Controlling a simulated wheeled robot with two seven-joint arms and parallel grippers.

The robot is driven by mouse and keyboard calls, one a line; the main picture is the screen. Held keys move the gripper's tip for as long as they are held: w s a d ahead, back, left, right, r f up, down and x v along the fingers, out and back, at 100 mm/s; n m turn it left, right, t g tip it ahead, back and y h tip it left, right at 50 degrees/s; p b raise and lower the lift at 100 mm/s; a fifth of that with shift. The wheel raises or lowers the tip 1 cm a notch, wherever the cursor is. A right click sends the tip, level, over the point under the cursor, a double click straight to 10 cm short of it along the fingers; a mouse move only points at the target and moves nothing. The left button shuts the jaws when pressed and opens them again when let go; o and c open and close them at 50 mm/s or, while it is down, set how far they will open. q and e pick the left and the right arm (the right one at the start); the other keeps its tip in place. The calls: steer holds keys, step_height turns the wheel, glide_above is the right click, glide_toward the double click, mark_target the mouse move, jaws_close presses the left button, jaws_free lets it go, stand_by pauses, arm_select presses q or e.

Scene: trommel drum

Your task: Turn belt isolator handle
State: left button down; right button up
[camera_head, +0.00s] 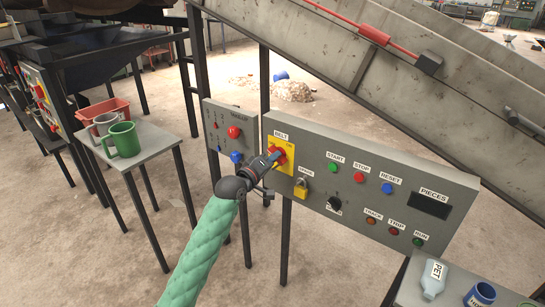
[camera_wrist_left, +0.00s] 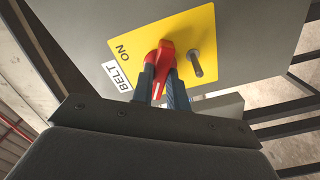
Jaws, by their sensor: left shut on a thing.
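The belt isolator is a red handle on a yellow plate labelled BELT and ON, on the grey control panel (camera_head: 320,205). In the head view the red handle (camera_head: 280,155) shows just past my left gripper (camera_head: 273,160). In the left wrist view the handle (camera_wrist_left: 163,65) sits between the two fingers of my left gripper (camera_wrist_left: 162,88), which is shut on it. The yellow plate (camera_wrist_left: 205,40) has a grey metal pin (camera_wrist_left: 195,63) to the right of the handle. The handle's far side is partly hidden in the head view. My right gripper is not in view.
A yellow padlock (camera_head: 300,188) hangs just below the isolator. Buttons and a black knob (camera_head: 334,203) lie to the right. A smaller panel (camera_head: 222,120) stands to the left. A conveyor (camera_head: 330,45) slopes above.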

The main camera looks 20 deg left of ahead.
arm_select(q)
steer(key=m+p, duration=0.1)
steer(key=m, duration=0.1)
steer(key=shift+m, duration=0.4)
steer(key=m+p, duration=0.1)
steer(key=m, duration=0.1)
steer(key=shift+m, duration=0.4)
steer(key=m, duration=0.2)
steer(key=shift+m+p, duration=0.3)
steer(key=shift+p, duration=0.05)
steer(key=shift+m+p, duration=0.3)
steer(key=shift+m, duration=1.4)
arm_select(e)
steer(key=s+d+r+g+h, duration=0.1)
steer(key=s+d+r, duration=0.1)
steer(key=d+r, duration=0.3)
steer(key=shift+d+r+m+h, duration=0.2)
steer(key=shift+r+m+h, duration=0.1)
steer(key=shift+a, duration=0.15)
arm_select(q)
steer(key=c, duration=1.6)
jaws_free()
steer(key=shift+c, duration=0.2)
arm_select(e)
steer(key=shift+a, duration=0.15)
arm_select(q)
steer(key=shift+s, duration=0.1)
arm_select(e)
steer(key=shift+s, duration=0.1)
